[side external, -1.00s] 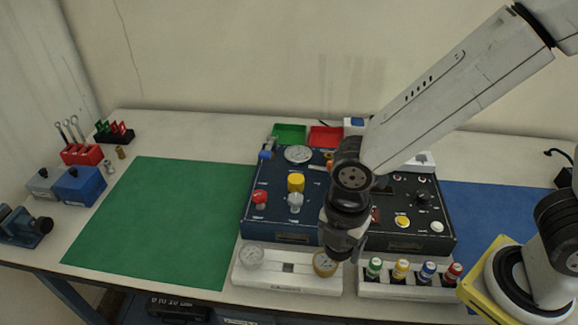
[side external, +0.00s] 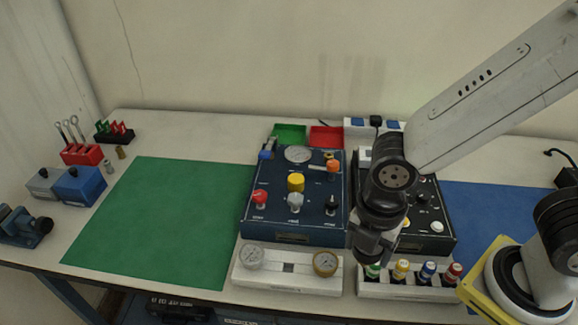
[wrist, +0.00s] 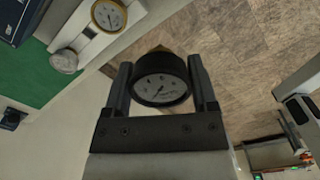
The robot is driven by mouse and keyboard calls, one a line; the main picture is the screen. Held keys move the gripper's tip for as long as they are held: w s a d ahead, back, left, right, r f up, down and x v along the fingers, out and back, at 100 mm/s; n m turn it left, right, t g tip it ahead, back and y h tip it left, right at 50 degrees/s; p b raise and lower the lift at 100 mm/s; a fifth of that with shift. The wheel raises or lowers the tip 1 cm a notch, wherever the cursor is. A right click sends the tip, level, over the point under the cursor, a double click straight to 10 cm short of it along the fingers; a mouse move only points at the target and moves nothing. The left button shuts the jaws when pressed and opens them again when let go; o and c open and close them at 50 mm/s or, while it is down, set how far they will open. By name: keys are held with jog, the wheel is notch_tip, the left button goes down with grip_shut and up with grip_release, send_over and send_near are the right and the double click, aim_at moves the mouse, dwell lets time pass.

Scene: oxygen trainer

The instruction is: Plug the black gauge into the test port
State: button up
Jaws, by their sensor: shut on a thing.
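The gauge cannot be made out in the side view. The blue panel (side external: 318,225) carries several knobs and a round dial; I cannot tell which fitting is the test port.
A white rack (side external: 288,282) holds a silver gauge (side external: 251,256) and a brass gauge (side external: 325,263). A bottle rack (side external: 405,292) with several coloured caps stands just right of it. The black panel (side external: 440,225) is behind my wrist. The green mat (side external: 160,220) is clear.

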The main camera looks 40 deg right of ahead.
jog(key=shift+w, duration=0.15)
jog(key=w+d+r+m, duration=0.1)
jog(key=w+d+m, duration=0.2)
jog(key=w, duration=0.6)
jog(key=w+d+r+m, duration=0.1)
jog(key=w+d+m, duration=0.15)
jog(key=w, duration=0.65)
jog(key=w+d+m, duration=0.3)
jog(key=w+d, duration=0.8)
jog(key=d, duration=0.4)
jog(key=shift+w+d+f, duration=0.15)
jog(key=shift+d, duration=0.05)
jog(key=shift+f+m, duration=0.1)
jog(key=shift+m, duration=0.15)
jog(key=shift+f, duration=2.9)
jog(key=shift+f, duration=1.6)
